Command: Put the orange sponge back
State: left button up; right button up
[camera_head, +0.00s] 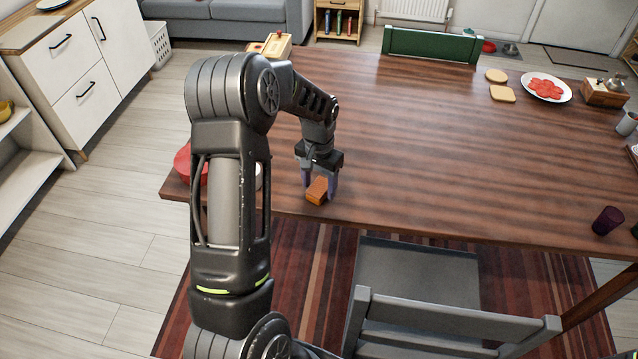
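The orange sponge (316,191) is a small block on the dark wooden table (430,150), near its front edge at the left. My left gripper (320,186) points down over the sponge, with one finger on each side of it. The fingers look spread about the sponge's width or a little more; I cannot tell whether they touch it. My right gripper does not show in the head view.
A grey chair (440,318) stands at the table's front. A red bowl (183,163) is partly hidden behind my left arm. Bread slices (502,94), a plate of red slices (546,88) and a dark cup (607,220) are on the right. The table's middle is clear.

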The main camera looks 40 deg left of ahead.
aim_at(319, 187)
pick_arm(q)
jog(key=shift+r, duration=0.15)
jog(key=shift+r+b, duration=0.65)
jog(key=shift+r, duration=5.35)
